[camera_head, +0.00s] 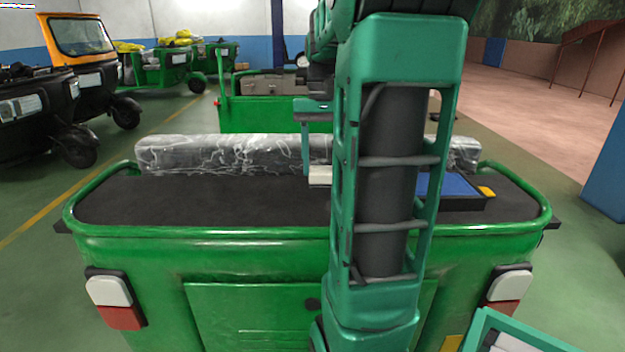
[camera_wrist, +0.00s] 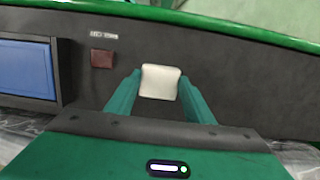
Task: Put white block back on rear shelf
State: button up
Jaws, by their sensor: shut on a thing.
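My gripper (camera_wrist: 160,76) is shut on a white block (camera_wrist: 159,84), with one green finger on each side of it. In the head view the white block (camera_head: 320,177) shows just left of my arm, over or on the black rear shelf (camera_head: 230,200) of the green rickshaw. I cannot tell whether the block touches the shelf. The shelf also shows in the wrist view (camera_wrist: 230,75) behind the block. Part of my gripper (camera_head: 318,150) and the middle of the shelf are hidden by my arm in the head view.
A plastic-wrapped seat back (camera_head: 230,153) runs along the shelf's far edge. A blue-bottomed tray (camera_head: 452,186) lies on the right of the shelf. A dark red square (camera_wrist: 103,57) shows near the block. A green rail (camera_head: 200,232) borders the shelf; its left part is clear.

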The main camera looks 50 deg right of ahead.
aim_at(320, 166)
jog(key=shift+w+d+f, duration=0.95)
jog(key=shift+w+d, duration=0.05)
jog(key=shift+w, duration=0.05)
jog(key=shift+f, duration=1.95)
jog(key=o, duration=1.1)
jog(key=shift+o, duration=0.2)
notch_tip(320, 166, up, 12)
jog(key=w+d, duration=0.1)
jog(key=shift+d+f, duration=0.15)
jog(key=shift+f, duration=0.05)
